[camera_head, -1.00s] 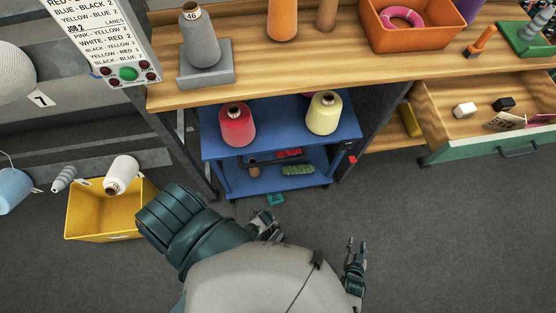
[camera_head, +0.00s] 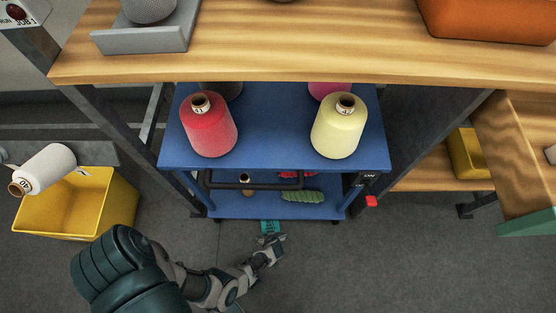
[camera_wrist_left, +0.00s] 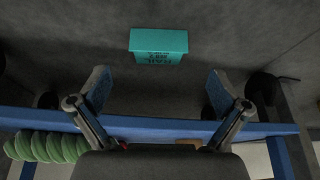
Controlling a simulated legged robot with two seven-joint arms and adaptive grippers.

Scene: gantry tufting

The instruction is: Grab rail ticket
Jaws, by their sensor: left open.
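The rail ticket (camera_head: 270,227) is a small teal card with dark lettering. It lies on the grey floor just in front of the blue cart. In the left wrist view the teal ticket (camera_wrist_left: 158,41) is ahead of the fingertips, near the middle between them, with its print upside down. My left gripper (camera_head: 272,248) is low by the floor, close to the ticket on its near side. In the wrist view the left gripper (camera_wrist_left: 160,92) is open, with nothing between its fingers. My right gripper is out of view.
The blue cart (camera_head: 270,142) carries a red cone (camera_head: 208,128) and a yellow cone (camera_head: 339,128); a green skein (camera_head: 288,197) lies on its lower shelf. A wooden bench top (camera_head: 330,55) overhangs it. A yellow bin (camera_head: 118,200) stands left.

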